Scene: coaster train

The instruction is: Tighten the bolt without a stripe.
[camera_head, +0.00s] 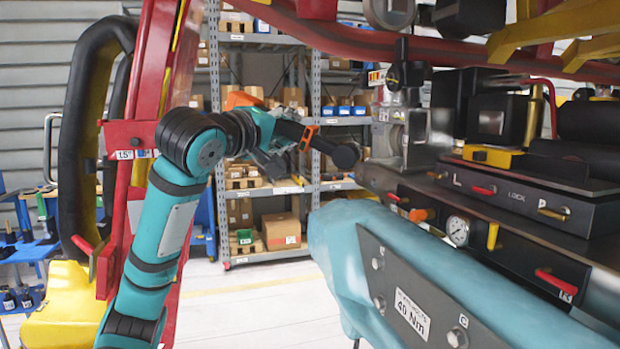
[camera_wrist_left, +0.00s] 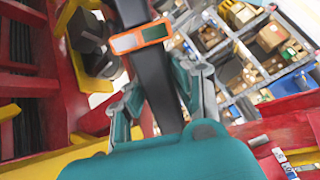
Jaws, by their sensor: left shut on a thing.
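My left gripper (camera_head: 277,152) is shut on a black tool with an orange-framed display (camera_head: 318,143). Its dark round end points right, in the air and apart from the plate. In the left wrist view the tool (camera_wrist_left: 150,70) runs up between the fingers of my left gripper (camera_wrist_left: 160,98). A dark plate (camera_head: 418,285) marked "40 Nm" is fixed on a light blue body at the lower right. Several bolt heads show on it, among them an upper one (camera_head: 377,263), a lower-left one (camera_head: 379,302) and a right one (camera_head: 457,338). Any stripes are too small to tell.
A red frame (camera_head: 145,135) stands close by my left arm. A dark panel with a gauge (camera_head: 457,231) and red handles lies behind the blue body. Shelves (camera_head: 265,195) with boxes stand at the back. Floor shows between the arm and the body.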

